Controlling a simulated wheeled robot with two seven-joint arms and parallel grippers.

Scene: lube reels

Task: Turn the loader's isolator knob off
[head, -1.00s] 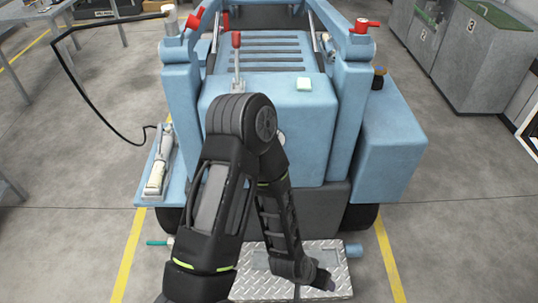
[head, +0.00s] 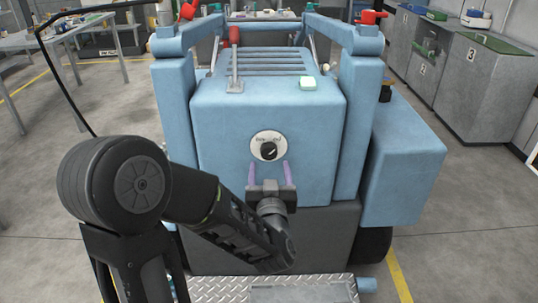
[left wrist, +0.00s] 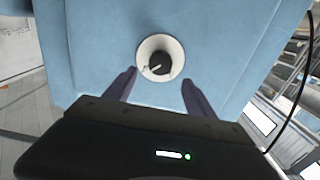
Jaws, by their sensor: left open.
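The isolator knob (head: 268,150) is a black knob on a round white plate on the front face of the blue loader (head: 225,125). Its pale pointer aims to the right and slightly down in the head view. The knob also shows in the left wrist view (left wrist: 159,65), above and between my fingertips. My left gripper (head: 268,166) is just below the knob, fingers pointing up towards it, one on each side. It also shows in the left wrist view (left wrist: 158,82), open and empty. I see no contact with the knob. My right gripper is not in view.
A diamond-plate step (head: 230,287) is below. Grey cabinets (head: 460,85) stand at the right and a table (head: 60,42) at the left.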

